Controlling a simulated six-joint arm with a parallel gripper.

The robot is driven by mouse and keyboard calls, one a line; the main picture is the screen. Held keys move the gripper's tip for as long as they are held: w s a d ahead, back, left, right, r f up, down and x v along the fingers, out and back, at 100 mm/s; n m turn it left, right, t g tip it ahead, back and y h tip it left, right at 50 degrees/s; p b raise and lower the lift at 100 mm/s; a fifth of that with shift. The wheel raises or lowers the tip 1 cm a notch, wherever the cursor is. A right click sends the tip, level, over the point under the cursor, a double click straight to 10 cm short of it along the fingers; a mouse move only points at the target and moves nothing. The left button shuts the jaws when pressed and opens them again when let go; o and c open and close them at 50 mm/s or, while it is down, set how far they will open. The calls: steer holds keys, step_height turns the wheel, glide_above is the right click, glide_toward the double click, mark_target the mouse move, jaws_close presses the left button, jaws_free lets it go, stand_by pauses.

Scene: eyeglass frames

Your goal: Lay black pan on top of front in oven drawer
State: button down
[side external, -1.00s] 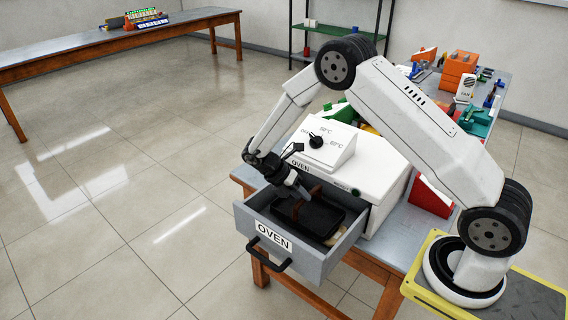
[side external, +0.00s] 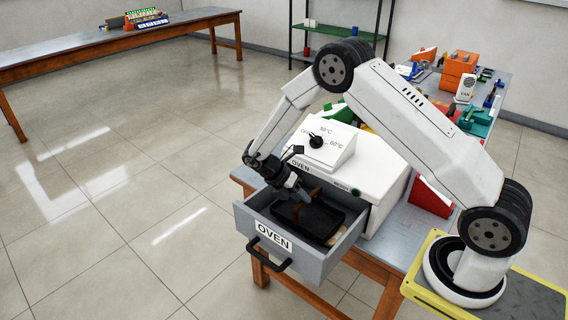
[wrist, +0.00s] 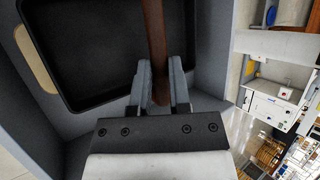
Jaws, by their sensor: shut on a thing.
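The black pan (side external: 322,218) is inside the open grey oven drawer (side external: 325,262). It looks like a shallow rectangular tray in the wrist view (wrist: 95,50). A brown bar (wrist: 154,40), apparently its handle, runs over it. My gripper (wrist: 160,82) is shut on the end of this bar, one finger on each side. In the side view my gripper (side external: 300,195) reaches down into the drawer from the left. A tan piece (wrist: 36,60) shows past the pan's edge, partly hidden by it; it may be the front. Whether the pan touches it or the drawer floor, I cannot tell.
The white oven body (side external: 375,175) with its dial stands directly behind the drawer. The drawer walls stand close around the pan. A black handle (side external: 268,258) sticks out from the drawer face. A red block (side external: 432,197) is on the bench to the right.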

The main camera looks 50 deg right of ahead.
steer(key=shift+f, duration=0.15)
steer(key=shift+c, duration=2.4)
jaws_free()
steer(key=v, duration=0.7)
steer(key=shift+w+a+r, duration=0.15)
steer(key=shift+w+r, duration=0.05)
steer(key=shift+r, duration=0.1)
